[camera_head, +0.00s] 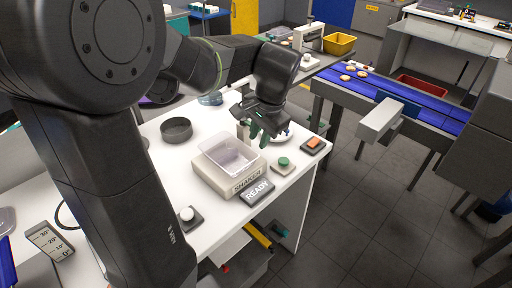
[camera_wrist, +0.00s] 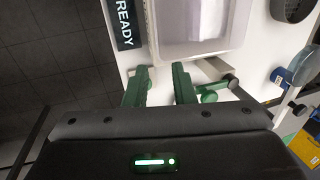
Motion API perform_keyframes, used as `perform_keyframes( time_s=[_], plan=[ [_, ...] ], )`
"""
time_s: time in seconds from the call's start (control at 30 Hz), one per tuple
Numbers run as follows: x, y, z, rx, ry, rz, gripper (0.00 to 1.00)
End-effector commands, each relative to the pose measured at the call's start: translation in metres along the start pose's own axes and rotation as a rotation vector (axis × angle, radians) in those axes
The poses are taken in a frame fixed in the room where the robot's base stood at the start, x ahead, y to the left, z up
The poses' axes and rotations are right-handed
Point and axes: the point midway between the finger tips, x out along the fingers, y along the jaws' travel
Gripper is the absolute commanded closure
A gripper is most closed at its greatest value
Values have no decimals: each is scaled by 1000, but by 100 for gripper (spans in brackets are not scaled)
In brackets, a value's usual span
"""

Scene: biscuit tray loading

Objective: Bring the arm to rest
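My gripper (camera_head: 259,134) hangs over the white table (camera_head: 158,182), behind and to the right of the clear tray. In the wrist view its two green fingers (camera_wrist: 160,82) stand apart with nothing between them. A clear tray (camera_head: 229,155) sits on the beige shaker (camera_head: 221,184), and it looks empty. The tray also shows at the top of the wrist view (camera_wrist: 195,42), beyond the fingertips. A dark sign reading READY (camera_head: 257,191) is at the shaker's front right; it also shows in the wrist view (camera_wrist: 124,22).
A green button (camera_head: 283,162) and an orange-topped block (camera_head: 312,144) lie near the table's right edge. A dark round dish (camera_head: 176,129) stands behind the shaker. A blue conveyor (camera_head: 376,88) carries several biscuits across the aisle.

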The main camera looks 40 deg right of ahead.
Motion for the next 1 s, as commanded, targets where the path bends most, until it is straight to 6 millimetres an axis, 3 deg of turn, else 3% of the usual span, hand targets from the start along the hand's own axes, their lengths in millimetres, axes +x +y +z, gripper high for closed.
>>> perform_keyframes(
  time_s=[0.2,0.57,0.77,1.0],
  plan=[
    [-13,0,0,0,0,0,77],
    [-9,0,0,0,-2,1,77],
    [15,1,1,0,-5,3,77],
    [63,1,1,-1,-5,4,77]
  ],
)
